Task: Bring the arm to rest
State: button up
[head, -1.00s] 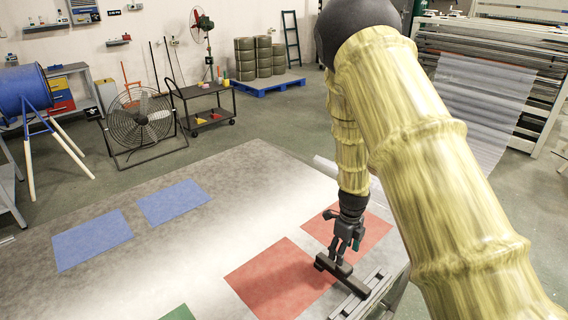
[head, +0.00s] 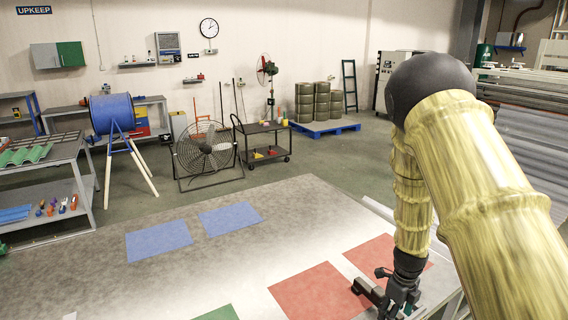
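My gripper (head: 390,309) is at the lower right in the head view, at the end of my arm, low over the front right part of the table (head: 290,215). Its fingers point down close to the bottom edge of the picture. They are dark and small, and I cannot tell whether they are open or shut.
Red patches (head: 310,291), blue patches (head: 158,240) and a green patch (head: 219,314) mark the table. A fan (head: 205,150), a cart (head: 264,142) and a blue drum (head: 111,113) stand beyond. Racks of sheet (head: 530,140) are at the right. The table's middle is clear.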

jog(key=s+a+f+n+h+b, duration=0.15)
jog(key=s+f+n+b, duration=0.25)
jog(key=s+f+n, duration=1.35)
jog(key=s+a+f+n+b, duration=0.1)
jog(key=s+a+f+n, duration=0.1)
jog(key=s, duration=0.4)
jog(key=s+a+f+n+y+b, duration=0.1)
jog(key=s+a+f+n, duration=0.2)
jog(key=s+n, duration=0.2)
jog(key=s+a+f+n+b, duration=0.1)
jog(key=s+a+f+n, duration=0.2)
jog(key=s, duration=0.5)
jog(key=shift+s+a+n, duration=0.3)
jog(key=shift+s+n, duration=0.05)
jog(key=shift+n, duration=0.5)
